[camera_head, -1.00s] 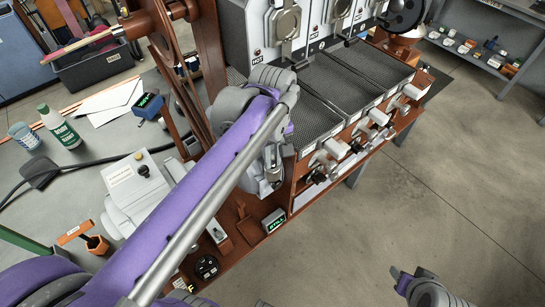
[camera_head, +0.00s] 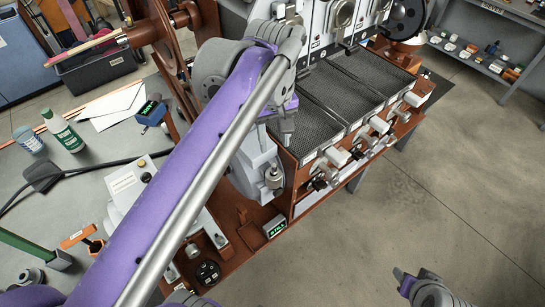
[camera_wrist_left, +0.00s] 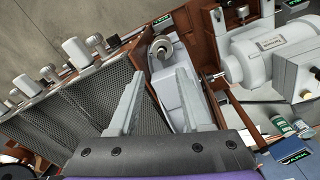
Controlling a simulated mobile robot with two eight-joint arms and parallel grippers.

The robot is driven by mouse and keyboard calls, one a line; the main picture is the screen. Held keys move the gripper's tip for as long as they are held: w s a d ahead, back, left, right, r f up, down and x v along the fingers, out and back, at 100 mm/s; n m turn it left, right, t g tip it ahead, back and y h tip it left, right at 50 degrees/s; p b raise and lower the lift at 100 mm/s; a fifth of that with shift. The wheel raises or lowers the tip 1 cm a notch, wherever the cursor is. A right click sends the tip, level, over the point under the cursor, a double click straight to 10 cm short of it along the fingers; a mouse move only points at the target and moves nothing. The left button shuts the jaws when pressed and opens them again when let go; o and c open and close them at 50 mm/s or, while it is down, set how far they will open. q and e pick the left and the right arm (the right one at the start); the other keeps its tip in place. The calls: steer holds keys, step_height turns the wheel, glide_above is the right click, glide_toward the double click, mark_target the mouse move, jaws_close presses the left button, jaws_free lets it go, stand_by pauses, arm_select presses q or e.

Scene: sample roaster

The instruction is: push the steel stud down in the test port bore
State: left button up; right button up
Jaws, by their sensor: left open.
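My left gripper (camera_head: 287,138) hangs at the front left corner of the roaster's mesh trays, above and beside a pale grey housing (camera_head: 252,160). In the left wrist view its two grey fingers (camera_wrist_left: 163,75) are apart with nothing gripped between them. A round steel piece (camera_wrist_left: 161,47) sits on the end of a pale block beyond the fingertips; it looks like the stud at the test port. It also seems to show in the head view as a small steel piece (camera_head: 274,176). The bore's inside and the stud's depth cannot be made out. My right gripper (camera_head: 404,281) is partly in view at lower right.
Mesh cooling trays (camera_head: 350,90) with several handles along the front stand to the right. A small green display (camera_head: 274,226) is on the brown base in front. A white motor (camera_wrist_left: 272,48) stands to the right in the wrist view. Open floor lies at right.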

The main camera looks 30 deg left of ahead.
arm_select(q)
steer(key=s+d+f+m+t, duration=0.1)
steer(key=s+f+m+t, duration=0.1)
steer(key=f, duration=0.7)
steer(key=s+d+f+m+t, duration=0.2)
steer(key=s+f+m+t, duration=0.1)
steer(key=s+f+m, duration=0.2)
step_height(320, 180, down, 4)
steer(key=m, duration=0.2)
steer(key=shift+s+m, duration=0.2)
steer(key=shift+m, duration=0.1)
